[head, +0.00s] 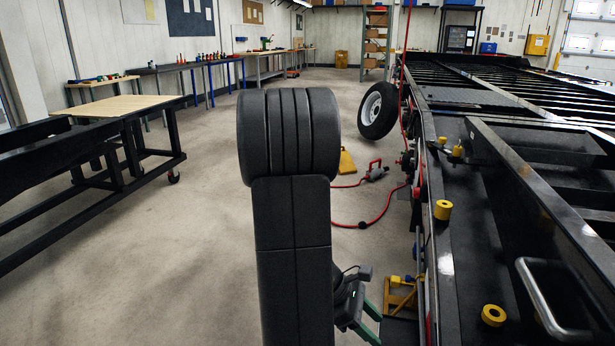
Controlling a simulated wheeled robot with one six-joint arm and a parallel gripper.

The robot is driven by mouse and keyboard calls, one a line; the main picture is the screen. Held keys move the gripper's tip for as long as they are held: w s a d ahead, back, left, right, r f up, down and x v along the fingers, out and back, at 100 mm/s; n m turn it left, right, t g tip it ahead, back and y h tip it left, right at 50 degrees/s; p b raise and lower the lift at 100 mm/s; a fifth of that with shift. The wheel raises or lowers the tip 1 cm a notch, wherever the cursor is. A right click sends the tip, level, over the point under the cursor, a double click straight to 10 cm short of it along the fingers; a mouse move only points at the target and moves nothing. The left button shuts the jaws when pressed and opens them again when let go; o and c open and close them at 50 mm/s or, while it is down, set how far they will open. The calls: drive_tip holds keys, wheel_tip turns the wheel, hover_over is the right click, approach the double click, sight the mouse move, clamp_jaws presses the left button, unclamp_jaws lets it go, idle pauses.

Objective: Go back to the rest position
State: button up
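My arm rises in the middle of the head view, a dark link topped by a thick ribbed joint. My gripper (372,321) shows low in the picture, just right of that link and partly hidden by it. Its two green fingers are apart, with a gap between them and nothing visible held. It is beside the left edge of the black trailer frame (455,245), near a yellow bracket (402,298).
Yellow rollers (443,210) and a metal handle (545,300) sit on the trailer frame. A wheel (379,110) leans beside it. A red hose (372,222) and a yellow block (347,161) lie on the floor. A black cart (150,150) stands left; open floor lies between.

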drive_tip(key=shift+a+r, duration=0.15)
drive_tip(key=shift+a, duration=0.05)
drive_tip(key=b+x, duration=0.6)
drive_tip(key=x, duration=0.8)
drive_tip(key=shift+b, duration=0.3)
drive_tip(key=shift+a, duration=0.15)
drive_tip(key=shift+r, duration=0.15)
